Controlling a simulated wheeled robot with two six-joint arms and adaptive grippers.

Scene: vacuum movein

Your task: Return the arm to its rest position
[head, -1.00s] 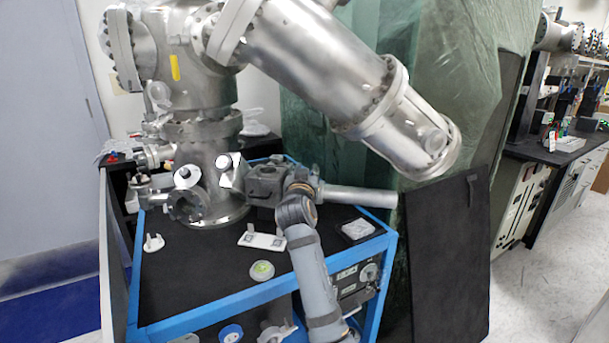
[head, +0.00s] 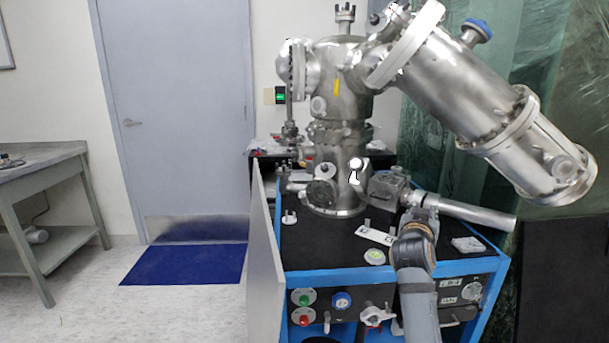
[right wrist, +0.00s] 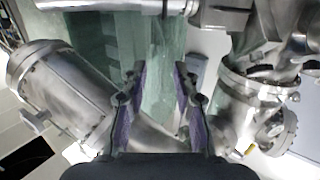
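My right arm (head: 418,285) rises from the bottom of the head view in front of the blue-edged cart. Its wrist is at the cart's near right, close to a grey box and a metal tube; I cannot clearly make out its fingers there. In the right wrist view my right gripper (right wrist: 160,70) has two purple-padded fingers spread apart with nothing between them. Metal chamber parts show beyond and beside the fingers. My left gripper is not in view.
The steel vacuum chamber (head: 341,100) stands on the blue-edged cart (head: 380,270), its large cylinder (head: 470,95) reaching right above my arm. The metal tube (head: 465,210) runs beside my wrist. A white plate (head: 375,235) lies on the cart.

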